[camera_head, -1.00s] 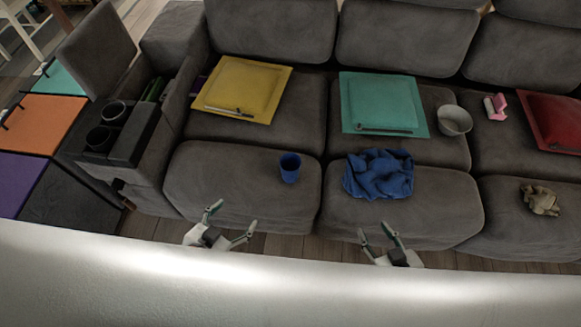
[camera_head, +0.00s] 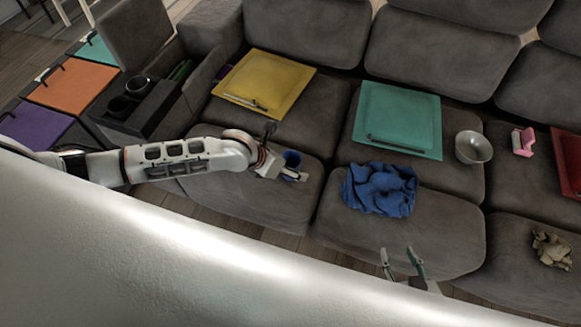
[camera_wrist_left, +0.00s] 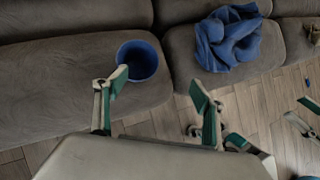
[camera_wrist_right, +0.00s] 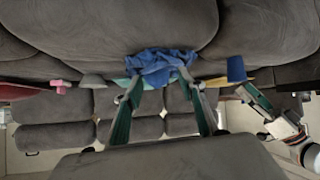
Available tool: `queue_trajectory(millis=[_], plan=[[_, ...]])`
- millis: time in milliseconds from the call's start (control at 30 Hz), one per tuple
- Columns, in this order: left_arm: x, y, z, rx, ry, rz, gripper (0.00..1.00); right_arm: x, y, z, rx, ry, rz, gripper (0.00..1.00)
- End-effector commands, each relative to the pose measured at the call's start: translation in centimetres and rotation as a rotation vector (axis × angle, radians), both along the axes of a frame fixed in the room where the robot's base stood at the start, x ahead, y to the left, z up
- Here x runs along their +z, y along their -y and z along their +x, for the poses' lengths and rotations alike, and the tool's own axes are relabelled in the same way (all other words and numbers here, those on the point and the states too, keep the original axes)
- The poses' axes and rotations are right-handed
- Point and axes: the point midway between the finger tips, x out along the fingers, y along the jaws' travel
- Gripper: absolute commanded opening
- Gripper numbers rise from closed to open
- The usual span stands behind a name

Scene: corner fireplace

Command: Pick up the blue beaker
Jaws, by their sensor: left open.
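The blue beaker (camera_head: 291,159) stands on the left seat cushion of the grey sofa, partly hidden by my left gripper (camera_head: 282,152). In the left wrist view, the beaker (camera_wrist_left: 146,62) is ahead of the open left gripper (camera_wrist_left: 158,88), nearer its left finger, whose tip overlaps the beaker's near edge. I cannot tell whether they touch. The beaker also shows in the right wrist view (camera_wrist_right: 236,68). My right gripper (camera_head: 401,262) is open and empty in front of the middle cushion.
A crumpled blue cloth (camera_head: 380,188) lies right of the beaker. A crumpled brown item (camera_head: 552,248) lies far right. The armrest cup holder (camera_head: 130,100) is at left.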

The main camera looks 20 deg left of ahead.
Motion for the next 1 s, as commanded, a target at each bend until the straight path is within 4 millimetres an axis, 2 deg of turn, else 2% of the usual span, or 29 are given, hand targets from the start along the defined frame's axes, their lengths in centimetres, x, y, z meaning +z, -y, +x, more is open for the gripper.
queue_trajectory(millis=[33,100,267,567,833,1000], plan=[[-0.1,-1.2,0.7,-0.04,0.017,0.045,0.69,0.0,-0.1,0.0,-0.001,0.0,0.001,0.4],[-0.2,-2.3,1.2,-0.091,0.033,0.092,0.69,0.0,-0.1,0.0,0.0,0.0,0.002,0.4],[-0.6,-3.5,1.8,-0.15,0.05,0.145,0.69,-0.1,-0.2,0.0,-0.001,-0.001,0.003,0.4],[-3.1,-2.6,3.1,-0.156,0.051,0.149,0.69,-0.9,-0.1,-0.1,0.001,-0.005,-0.004,0.4],[-6.3,-1.4,4.8,-0.154,0.048,0.147,0.69,-1.5,0.2,0.0,0.001,-0.004,-0.014,0.4],[-6.9,-1.1,5.3,-0.154,0.052,0.147,0.69,-1.0,0.5,0.5,0.001,0.01,-0.018,0.4]])
